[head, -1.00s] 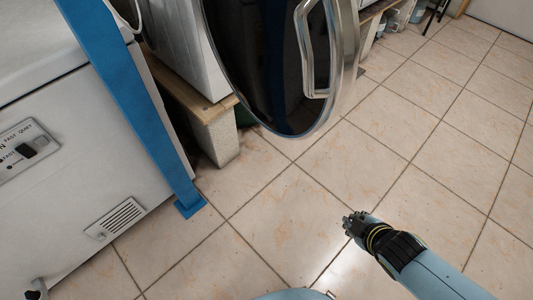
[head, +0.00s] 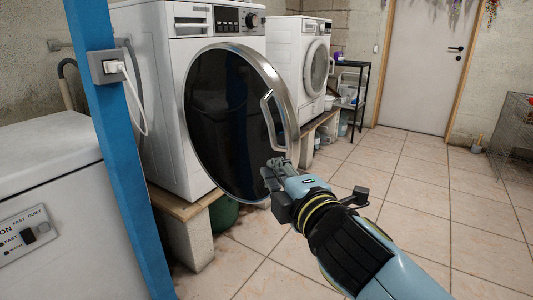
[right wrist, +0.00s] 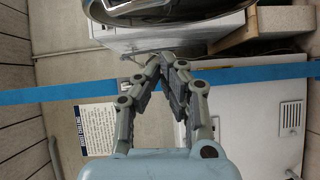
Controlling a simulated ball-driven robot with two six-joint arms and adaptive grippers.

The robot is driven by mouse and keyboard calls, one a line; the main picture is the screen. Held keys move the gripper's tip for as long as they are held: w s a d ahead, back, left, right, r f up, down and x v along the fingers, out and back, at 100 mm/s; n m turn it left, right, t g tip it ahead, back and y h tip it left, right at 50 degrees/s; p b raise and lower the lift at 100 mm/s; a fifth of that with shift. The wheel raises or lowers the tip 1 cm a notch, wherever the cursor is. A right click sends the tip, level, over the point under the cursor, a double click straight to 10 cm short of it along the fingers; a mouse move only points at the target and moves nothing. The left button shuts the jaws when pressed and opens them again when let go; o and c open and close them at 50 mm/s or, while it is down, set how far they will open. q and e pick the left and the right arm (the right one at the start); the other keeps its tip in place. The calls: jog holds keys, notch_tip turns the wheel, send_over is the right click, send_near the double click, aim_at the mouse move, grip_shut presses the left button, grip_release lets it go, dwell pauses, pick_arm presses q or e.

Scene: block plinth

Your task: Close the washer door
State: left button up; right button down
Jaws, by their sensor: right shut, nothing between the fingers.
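The washer (head: 160,95) is a white front-loader raised on a block plinth. Its round door (head: 225,125), dark glass with a silver rim, stands swung open in the head view. A silver handle (head: 271,122) is on the door's right side. My right gripper (head: 277,172) is shut and empty; in the head view it appears at the lower right edge of the door, just below the handle. I cannot tell whether it touches. The right wrist view shows the closed fingers (right wrist: 168,60) below the door's rim (right wrist: 150,20) in the picture. My left gripper is not in view.
A blue post (head: 118,150) with a socket and plug stands left of the washer, beside a white appliance (head: 50,170). A second white machine (head: 297,60) stands behind. Tiled floor (head: 430,190) is open at the right.

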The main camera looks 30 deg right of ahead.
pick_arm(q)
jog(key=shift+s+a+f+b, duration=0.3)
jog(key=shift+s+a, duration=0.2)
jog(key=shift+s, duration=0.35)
pick_arm(e)
jog(key=w+d, duration=0.5)
jog(key=w, duration=0.4)
jog(key=shift+w+f, duration=0.25)
jog(key=shift+w, duration=0.1)
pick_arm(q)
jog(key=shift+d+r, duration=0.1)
